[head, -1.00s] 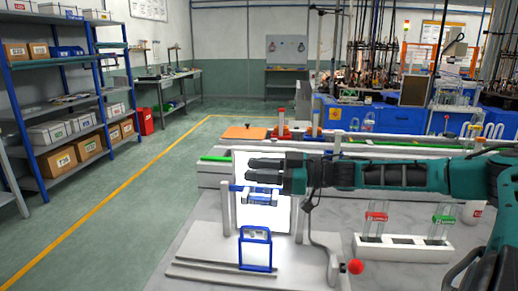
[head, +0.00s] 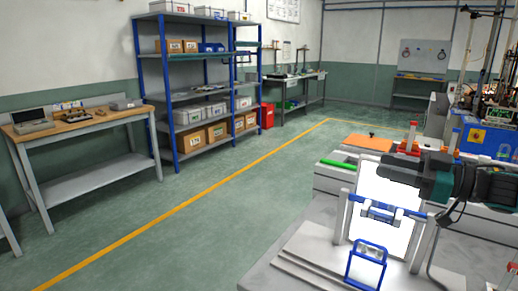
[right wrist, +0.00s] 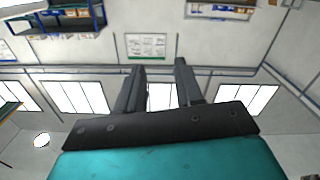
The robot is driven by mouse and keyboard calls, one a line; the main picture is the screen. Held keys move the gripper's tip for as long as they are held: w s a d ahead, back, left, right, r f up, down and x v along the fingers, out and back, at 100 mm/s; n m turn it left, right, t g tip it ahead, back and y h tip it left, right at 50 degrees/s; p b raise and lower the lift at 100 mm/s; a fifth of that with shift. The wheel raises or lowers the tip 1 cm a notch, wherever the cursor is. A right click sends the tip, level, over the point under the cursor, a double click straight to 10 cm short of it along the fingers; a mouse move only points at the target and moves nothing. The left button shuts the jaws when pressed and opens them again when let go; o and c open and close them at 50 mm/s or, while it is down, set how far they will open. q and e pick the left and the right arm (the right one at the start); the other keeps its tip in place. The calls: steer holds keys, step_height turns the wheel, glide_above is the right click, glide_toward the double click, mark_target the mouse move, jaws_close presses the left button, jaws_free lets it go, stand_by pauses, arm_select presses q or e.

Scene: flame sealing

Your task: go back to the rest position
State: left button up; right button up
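My right gripper (head: 393,170) reaches in from the right in the head view, in front of the upper part of a bright white panel (head: 372,184). In the right wrist view, its two dark fingers (right wrist: 160,88) stand apart with nothing between them, pointing toward windows and a wall. A small blue frame (head: 350,266) stands on the grey base in front of the panel. My left gripper is not in view.
An orange board (head: 365,143) lies behind the panel. A wooden-topped workbench (head: 75,119) stands at the left, next to a blue-posted shelf (head: 165,100) with boxes. The green floor (head: 200,225) between these and my table is clear.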

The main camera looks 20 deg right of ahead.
steer(key=s+a+f+m+g+h, duration=0.1)
steer(key=s+a+f+m+h, duration=0.2)
steer(key=f, duration=0.5)
steer(key=s+a+f+h, duration=0.1)
steer(key=a+f+h, duration=0.1)
steer(key=a+f, duration=0.5)
steer(key=s+a+f+m+g+h, duration=0.1)
steer(key=s+a+f+m+h, duration=0.15)
steer(key=f, duration=0.75)
steer(key=s+a+f+m+g+h, duration=0.1)
steer(key=s+a+f+g+h, duration=0.2)
steer(key=s, duration=0.7)
steer(key=s+a+f+m+g+h, duration=0.15)
steer(key=s+a+g, duration=0.3)
steer(key=s, duration=0.45)
steer(key=w+a+f+t+y, duration=0.2)
steer(key=w+f+t, duration=0.4)
steer(key=f, duration=0.3)
steer(key=shift+w+a+f, duration=0.25)
steer(key=shift+w+f, duration=0.05)
steer(key=shift+w, duration=0.5)
